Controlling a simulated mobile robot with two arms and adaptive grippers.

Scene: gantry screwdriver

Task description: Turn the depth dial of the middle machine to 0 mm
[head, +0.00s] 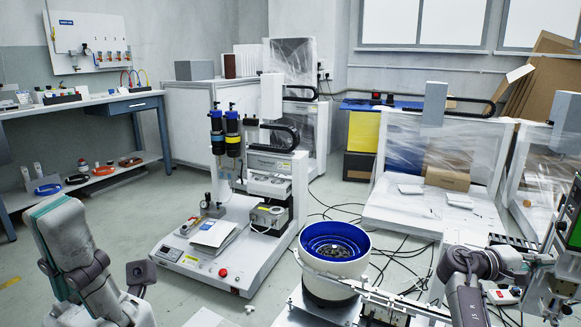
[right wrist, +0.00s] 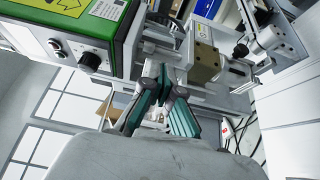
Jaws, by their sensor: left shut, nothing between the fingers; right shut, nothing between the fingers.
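I cannot read any scale or setting on the knob. The box's green edge also shows at the right of the head view (head: 562,232). My right gripper (right wrist: 163,72) is shut and empty, to the right of the knob and apart from it, in front of a metal mechanism. My left gripper (head: 52,207) is at the left of the head view, shut and empty, away from the machines. Which machine is the middle one is unclear.
A blue-lined bowl feeder (head: 335,245) stands left of my right arm. A white gantry machine (head: 225,235) stands further left, and a plastic-wrapped machine (head: 430,200) behind. Cables (head: 345,210) lie on the floor. A workbench (head: 90,105) is at the far left.

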